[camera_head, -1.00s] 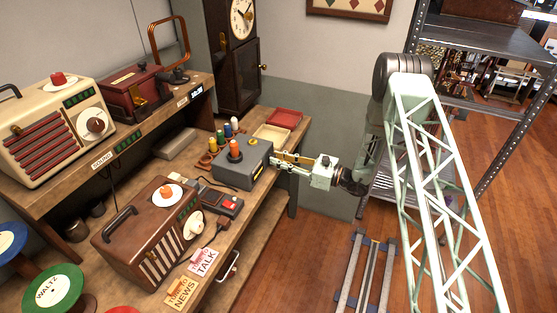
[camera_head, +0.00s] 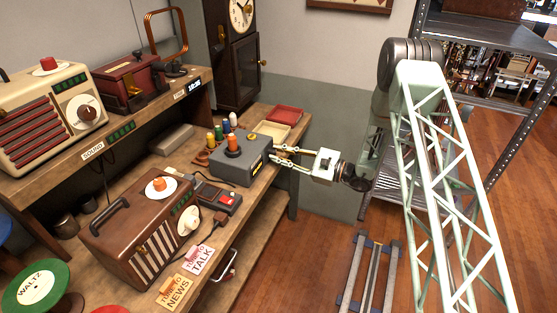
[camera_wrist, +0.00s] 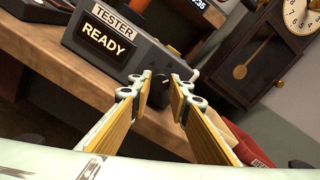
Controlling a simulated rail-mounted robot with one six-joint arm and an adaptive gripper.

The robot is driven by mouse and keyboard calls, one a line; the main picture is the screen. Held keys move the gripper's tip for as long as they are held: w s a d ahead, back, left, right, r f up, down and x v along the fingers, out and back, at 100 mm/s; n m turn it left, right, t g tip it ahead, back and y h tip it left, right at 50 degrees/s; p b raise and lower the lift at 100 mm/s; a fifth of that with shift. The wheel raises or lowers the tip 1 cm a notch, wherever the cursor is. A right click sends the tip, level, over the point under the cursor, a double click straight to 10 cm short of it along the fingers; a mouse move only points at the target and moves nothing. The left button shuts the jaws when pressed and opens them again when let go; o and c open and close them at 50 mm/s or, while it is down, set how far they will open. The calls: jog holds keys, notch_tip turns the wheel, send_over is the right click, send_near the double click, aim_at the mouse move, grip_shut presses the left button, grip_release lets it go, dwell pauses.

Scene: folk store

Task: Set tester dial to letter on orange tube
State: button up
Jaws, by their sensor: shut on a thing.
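The grey tester (camera_head: 240,160) stands on the bench; in the wrist view (camera_wrist: 125,50) its sign reads "TESTER" and "READY". An orange tube (camera_head: 233,143) stands upright on top of it; I cannot read its letter. My gripper (camera_head: 274,156) reaches the tester's right-hand face from the right. In the wrist view my gripper (camera_wrist: 163,82) has its fingertips on either side of the small dark tester dial (camera_wrist: 166,88) and is shut on it. The dial is mostly hidden between the fingertips, and its setting cannot be read.
Several coloured tubes (camera_head: 219,132) stand behind the tester. A red tray (camera_head: 285,114) and a cream tray (camera_head: 271,133) lie at the bench's far end. A brown radio (camera_head: 140,225) and a small box with a red button (camera_head: 227,200) are nearer. A clock (camera_head: 238,60) stands behind.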

jog(key=n+b, duration=0.4)
jog(key=b, duration=0.1)
jog(key=shift+f, duration=0.2)
jog(key=shift+r+n+b, duration=0.1)
jog(key=shift+n+b, duration=0.7)
jog(key=shift+n, duration=0.2)
jog(key=o, duration=0.9)
jog(key=shift+r, duration=0.1)
jog(key=shift+c, duration=0.2)
jog(key=shift+d, duration=0.1)
jog(key=v, duration=1.1)
jog(key=shift+s+d, duration=0.2)
jog(key=shift+d, duration=0.15)
